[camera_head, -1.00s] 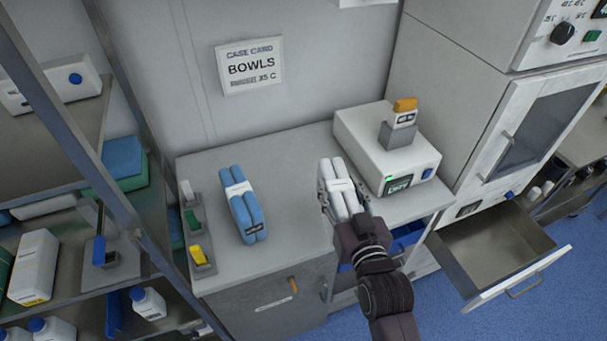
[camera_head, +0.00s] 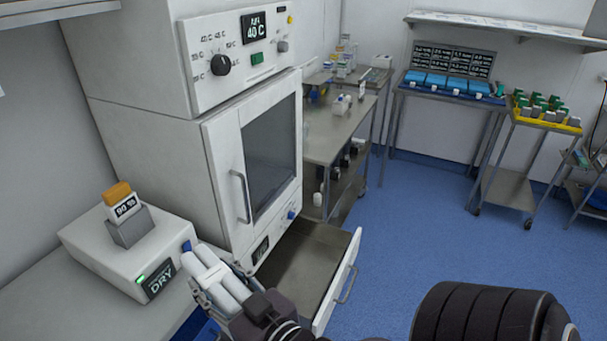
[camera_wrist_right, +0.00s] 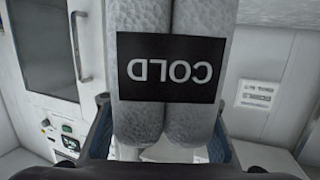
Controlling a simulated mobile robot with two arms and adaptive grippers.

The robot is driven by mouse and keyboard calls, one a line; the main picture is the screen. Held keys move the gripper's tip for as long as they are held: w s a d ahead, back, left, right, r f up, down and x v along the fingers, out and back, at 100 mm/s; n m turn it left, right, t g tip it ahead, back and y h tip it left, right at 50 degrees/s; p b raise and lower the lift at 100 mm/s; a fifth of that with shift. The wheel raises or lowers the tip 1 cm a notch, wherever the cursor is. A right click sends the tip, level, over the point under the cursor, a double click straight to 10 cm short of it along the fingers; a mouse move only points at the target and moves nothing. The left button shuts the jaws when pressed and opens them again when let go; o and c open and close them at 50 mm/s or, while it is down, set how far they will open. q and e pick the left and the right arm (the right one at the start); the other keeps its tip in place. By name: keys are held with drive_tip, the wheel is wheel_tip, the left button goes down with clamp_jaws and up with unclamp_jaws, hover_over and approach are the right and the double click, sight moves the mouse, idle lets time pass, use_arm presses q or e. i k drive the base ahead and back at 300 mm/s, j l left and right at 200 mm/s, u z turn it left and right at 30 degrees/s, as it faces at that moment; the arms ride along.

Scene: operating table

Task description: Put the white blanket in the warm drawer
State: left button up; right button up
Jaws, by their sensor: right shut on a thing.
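The white blanket (camera_head: 217,281) is a rolled bundle held in my right gripper (camera_head: 228,298), which is shut on it. In the right wrist view the blanket (camera_wrist_right: 168,50) fills the middle and bears a dark label that reads COLD, mirrored or upside down. The warm drawer (camera_head: 303,262) stands open below the glass door of the white cabinet. It looks empty where I can see into it. The blanket is left of the drawer, near the cabinet front; its height above the counter is hard to tell. My left gripper is not in view.
A white box marked DRY (camera_head: 105,240) with a grey block and orange-topped piece sits on the counter to the left. The cabinet (camera_head: 150,130) has a dial and a 40 C display. A steel table (camera_head: 335,135) stands beyond it. Blue floor is free at right.

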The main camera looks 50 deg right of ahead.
sight(290, 286)
drive_tip(key=l, duration=4.55)
drive_tip(key=l+u, duration=0.15)
drive_tip(key=u, duration=0.35)
drive_tip(key=l+u, duration=0.15)
drive_tip(key=u, duration=0.3)
drive_tip(key=l+u, duration=0.2)
drive_tip(key=u, duration=1.1)
drive_tip(key=i+l, duration=0.05)
